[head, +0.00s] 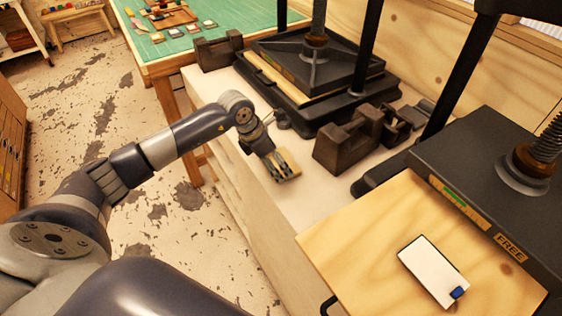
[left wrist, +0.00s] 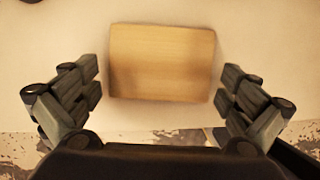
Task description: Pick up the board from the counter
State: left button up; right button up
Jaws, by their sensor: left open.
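The board (left wrist: 162,62) is a plain tan wooden rectangle lying flat on the pale counter (left wrist: 60,35) in the left wrist view. In the head view it is small and partly covered by my left gripper (head: 284,168). My left gripper is open, and its fingers show at the lower left and right of the board in the left wrist view (left wrist: 164,95). A gap shows between the fingers and the board on each side, and nothing is held. My right gripper is not in view.
Dark weights (head: 348,142) stand on the counter right of my left gripper. A black press (head: 310,62) is behind. Another press labelled FREE (head: 475,165) is at the right, with a wooden surface (head: 350,235) bearing a white card (head: 432,270). The counter's front edge is close.

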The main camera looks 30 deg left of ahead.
pick_arm(q)
jog(key=shift+c, duration=0.6)
jog(key=c, duration=0.7)
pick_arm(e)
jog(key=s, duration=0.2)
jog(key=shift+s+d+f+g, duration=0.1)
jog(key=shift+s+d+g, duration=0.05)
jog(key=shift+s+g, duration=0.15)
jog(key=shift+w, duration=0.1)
